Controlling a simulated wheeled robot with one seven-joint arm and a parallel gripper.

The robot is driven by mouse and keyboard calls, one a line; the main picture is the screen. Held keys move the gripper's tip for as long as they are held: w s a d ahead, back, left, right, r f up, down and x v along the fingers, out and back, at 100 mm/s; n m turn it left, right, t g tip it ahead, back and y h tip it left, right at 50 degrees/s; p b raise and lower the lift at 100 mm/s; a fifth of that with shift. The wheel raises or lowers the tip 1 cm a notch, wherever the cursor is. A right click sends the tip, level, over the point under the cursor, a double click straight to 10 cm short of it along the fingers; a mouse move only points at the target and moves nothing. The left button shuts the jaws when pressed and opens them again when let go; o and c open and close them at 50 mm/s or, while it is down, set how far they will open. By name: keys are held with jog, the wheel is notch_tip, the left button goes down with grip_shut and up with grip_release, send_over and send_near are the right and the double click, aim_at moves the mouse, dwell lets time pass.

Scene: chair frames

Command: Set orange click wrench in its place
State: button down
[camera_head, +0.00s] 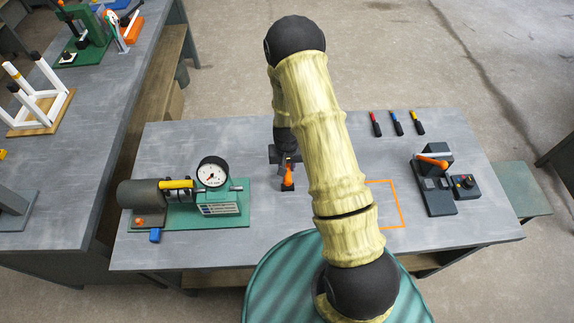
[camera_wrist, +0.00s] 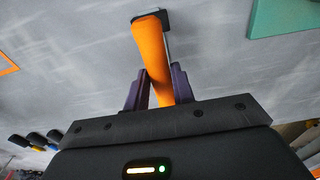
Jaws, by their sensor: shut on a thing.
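The orange click wrench (camera_wrist: 151,55) has a long orange handle, and it also shows in the head view (camera_head: 288,177). My gripper (camera_wrist: 158,84) is shut on the handle, with a dark purple finger on each side. In the head view my gripper (camera_head: 287,158) is over the table, right of the gauge fixture. A dark piece shows at the handle's far end in the wrist view. I cannot tell whether the wrench touches the table. An orange outlined rectangle (camera_head: 402,204) is marked on the tabletop right of my arm, which covers its left part.
The gauge fixture (camera_head: 240,214) on a green base stands left on the grey table (camera_head: 450,225). Three screwdrivers (camera_head: 397,123) lie at the back right. A black device with an orange lever (camera_head: 438,202) stands at the right. Bare tabletop surrounds the outline.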

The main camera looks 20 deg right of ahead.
jog(key=shift+w+f, duration=0.1)
jog(key=shift+f, duration=0.05)
jog(key=shift+d+f+b, duration=0.1)
jog(key=shift+f+b, duration=0.2)
jog(key=shift+b, duration=0.05)
jog(key=shift+f, duration=0.1)
jog(key=shift+f+b, duration=0.3)
jog(key=shift+f, duration=0.2)
jog(key=c, duration=1.1)
grip_release()
jog(key=shift+r, duration=0.1)
